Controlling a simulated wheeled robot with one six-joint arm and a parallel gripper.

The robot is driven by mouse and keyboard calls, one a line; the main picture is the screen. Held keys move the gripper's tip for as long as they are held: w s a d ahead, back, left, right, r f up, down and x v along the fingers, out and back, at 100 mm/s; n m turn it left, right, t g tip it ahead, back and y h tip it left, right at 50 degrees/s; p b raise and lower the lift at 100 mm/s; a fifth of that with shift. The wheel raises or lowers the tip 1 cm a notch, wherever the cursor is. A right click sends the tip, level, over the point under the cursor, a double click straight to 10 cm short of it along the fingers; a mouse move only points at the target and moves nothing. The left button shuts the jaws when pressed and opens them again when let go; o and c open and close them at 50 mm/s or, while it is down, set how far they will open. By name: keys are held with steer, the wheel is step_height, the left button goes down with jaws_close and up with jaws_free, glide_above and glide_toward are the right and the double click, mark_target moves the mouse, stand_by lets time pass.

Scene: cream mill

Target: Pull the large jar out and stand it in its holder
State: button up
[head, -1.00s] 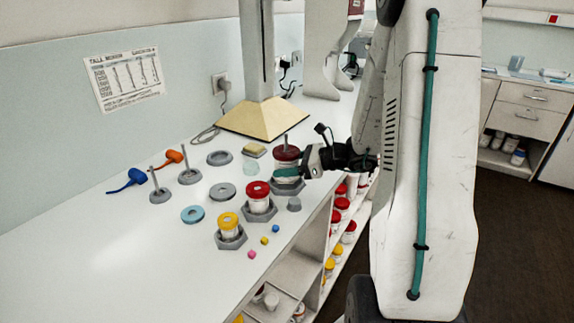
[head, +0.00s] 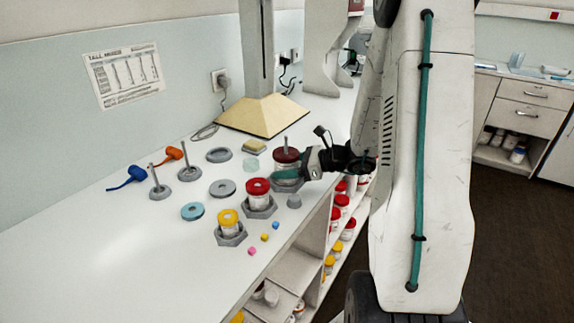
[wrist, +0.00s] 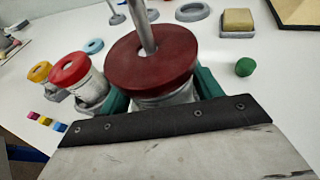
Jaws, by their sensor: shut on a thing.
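The large jar has a dark red ring-shaped lid (head: 286,155) with a grey rod (head: 285,142) standing up through its centre. In the wrist view the lid (wrist: 150,62) fills the middle, with the pale jar body (wrist: 165,97) below it. My gripper (head: 285,173) is shut on the jar body, its green fingers on either side under the lid. The jar looks upright. A grey hexagonal holder (head: 291,187) is directly beneath it. The jar's bottom is hidden behind my gripper, so I cannot tell whether it touches the holder.
A red-lidded jar (head: 257,187) and a yellow-lidded jar (head: 228,217) stand in grey holders nearby. A small grey piece (head: 294,201) is close to the bench edge. Small coloured cubes (head: 264,237) lie at the front.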

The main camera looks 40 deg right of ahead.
steer(key=shift+f, duration=0.2)
steer(key=o, duration=1.4)
steer(key=shift+r+v, duration=0.2)
steer(key=shift+v, duration=1.1)
steer(key=shift+r+v, duration=0.15)
steer(key=shift+v, duration=1.2)
steer(key=shift+r+v, duration=0.2)
steer(key=shift+v, duration=1.1)
steer(key=shift+s+d, duration=0.1)
